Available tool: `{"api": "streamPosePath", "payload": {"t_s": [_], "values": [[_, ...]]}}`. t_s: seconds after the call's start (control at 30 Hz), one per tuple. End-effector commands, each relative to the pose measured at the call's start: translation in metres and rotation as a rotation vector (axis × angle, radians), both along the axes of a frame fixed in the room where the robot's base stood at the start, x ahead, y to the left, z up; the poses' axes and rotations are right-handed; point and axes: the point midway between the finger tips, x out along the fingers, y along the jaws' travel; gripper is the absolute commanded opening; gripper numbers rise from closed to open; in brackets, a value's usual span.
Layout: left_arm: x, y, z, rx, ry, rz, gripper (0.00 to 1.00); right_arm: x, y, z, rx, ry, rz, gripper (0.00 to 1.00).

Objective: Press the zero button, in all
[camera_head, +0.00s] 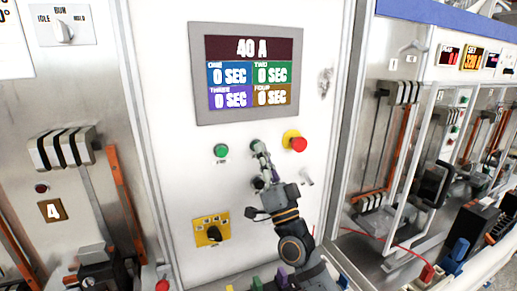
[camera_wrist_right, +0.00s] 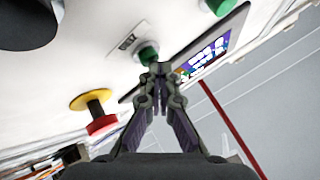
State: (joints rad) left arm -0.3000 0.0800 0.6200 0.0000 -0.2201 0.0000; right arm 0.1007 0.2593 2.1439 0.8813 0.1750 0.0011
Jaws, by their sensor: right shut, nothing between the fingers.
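The zero button (camera_wrist_right: 147,54) is a green button beside a small white label (camera_wrist_right: 128,42) in the right wrist view. In the head view it is the green button (camera_head: 255,144) in the middle of the row, partly hidden by my fingertips. My right gripper (camera_head: 261,150) is shut and empty, its fingertips right at this button. In the right wrist view the closed fingertips (camera_wrist_right: 159,70) overlap the button's lower edge. I cannot tell whether they touch it. My left gripper is not in view.
A red button on a yellow collar (camera_head: 298,143) sits close to the right, and another green button (camera_head: 221,150) to the left. A display (camera_head: 248,72) above reads 40 A and 0 SEC in every field. A yellow-plated selector (camera_head: 211,231) is below.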

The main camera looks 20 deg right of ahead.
Motion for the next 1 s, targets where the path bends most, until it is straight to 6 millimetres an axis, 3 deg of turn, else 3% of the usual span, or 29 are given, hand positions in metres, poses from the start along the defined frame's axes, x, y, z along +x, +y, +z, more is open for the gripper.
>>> {"api": "streamPosePath", "payload": {"t_s": [0.37,0.73,1.0], "values": [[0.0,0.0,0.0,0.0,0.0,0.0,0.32,0.001,0.0,0.0,0.0,0.001,0.0,0.0],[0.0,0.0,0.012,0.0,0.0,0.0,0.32,-0.016,0.001,0.001,-0.001,0.002,0.001,0.0],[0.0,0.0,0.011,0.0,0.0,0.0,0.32,-0.017,0.001,-0.001,0.0,0.001,0.0,0.0]]}}
